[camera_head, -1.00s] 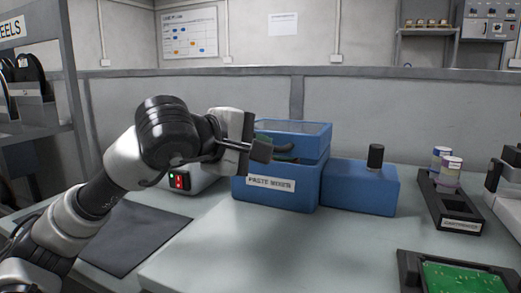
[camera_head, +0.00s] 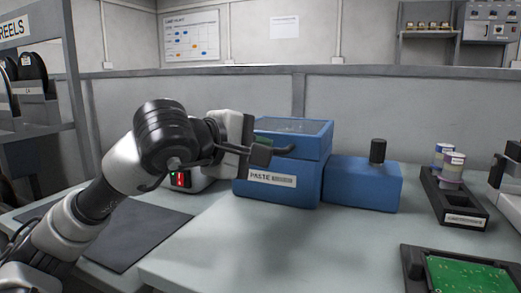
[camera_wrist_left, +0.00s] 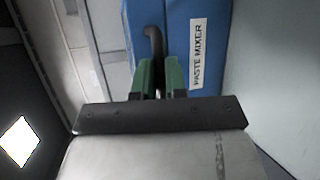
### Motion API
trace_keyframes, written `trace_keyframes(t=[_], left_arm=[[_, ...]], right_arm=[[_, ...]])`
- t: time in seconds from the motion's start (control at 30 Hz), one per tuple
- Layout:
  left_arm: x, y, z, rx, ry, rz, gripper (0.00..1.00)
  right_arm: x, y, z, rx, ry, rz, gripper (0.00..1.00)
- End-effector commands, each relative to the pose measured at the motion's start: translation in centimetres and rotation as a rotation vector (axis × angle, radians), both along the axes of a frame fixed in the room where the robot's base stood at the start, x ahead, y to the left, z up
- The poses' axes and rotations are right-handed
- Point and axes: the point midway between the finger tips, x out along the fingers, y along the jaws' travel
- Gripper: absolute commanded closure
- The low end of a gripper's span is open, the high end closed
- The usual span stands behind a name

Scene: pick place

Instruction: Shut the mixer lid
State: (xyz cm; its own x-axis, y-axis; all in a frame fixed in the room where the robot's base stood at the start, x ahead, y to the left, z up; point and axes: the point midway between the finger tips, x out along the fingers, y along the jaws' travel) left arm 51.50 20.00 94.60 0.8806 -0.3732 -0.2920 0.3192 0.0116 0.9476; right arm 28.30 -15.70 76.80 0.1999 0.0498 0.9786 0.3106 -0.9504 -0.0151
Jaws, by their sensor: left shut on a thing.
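The blue paste mixer (camera_head: 290,195) stands on the table, with a white label on its front. Its lid (camera_head: 313,146), blue-framed with a clear top, lies down over the body with no clear gap in the head view. A dark bent handle (camera_head: 285,149) sticks out at the lid's front. My left gripper (camera_head: 262,151) is at this handle, shut on it. In the left wrist view the green fingers (camera_wrist_left: 160,78) close around the lower part of the handle (camera_wrist_left: 153,42), in front of the blue mixer (camera_wrist_left: 179,30). My right gripper is not in view.
A blue block with a black knob (camera_head: 378,151) adjoins the mixer on the right. Farther right are a dark rack with jars (camera_head: 452,200) and a green circuit board (camera_head: 470,275). A device with a red display (camera_head: 180,180) stands left, behind my arm. The front table is clear.

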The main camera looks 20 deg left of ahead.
Motion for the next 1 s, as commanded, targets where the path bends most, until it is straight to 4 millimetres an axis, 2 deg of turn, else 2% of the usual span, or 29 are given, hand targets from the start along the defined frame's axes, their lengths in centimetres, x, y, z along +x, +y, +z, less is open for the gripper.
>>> trace_keyframes(t=[0.03, 0.2, 0.23, 0.37, 0.77, 1.0], left_arm=[[-0.3, -0.5, -1.1, 0.011, 0.028, -0.013, 1.00], [-0.3, -0.5, -1.2, 0.012, 0.030, -0.013, 1.00], [-0.3, -0.5, -1.2, 0.013, 0.030, -0.013, 0.83], [-0.2, -0.5, -1.1, 0.012, 0.027, -0.013, 0.63], [-0.7, 0.0, -0.4, 0.007, 0.016, -0.009, 0.62], [-4.5, 1.7, 1.0, 0.009, 0.015, -0.005, 0.62]], right_arm=[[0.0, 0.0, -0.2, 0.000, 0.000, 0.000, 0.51], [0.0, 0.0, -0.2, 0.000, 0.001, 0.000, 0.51], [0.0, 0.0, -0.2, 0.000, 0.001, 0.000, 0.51], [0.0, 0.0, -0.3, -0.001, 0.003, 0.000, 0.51], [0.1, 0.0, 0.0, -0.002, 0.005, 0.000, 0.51], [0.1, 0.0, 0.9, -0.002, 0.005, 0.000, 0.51]])
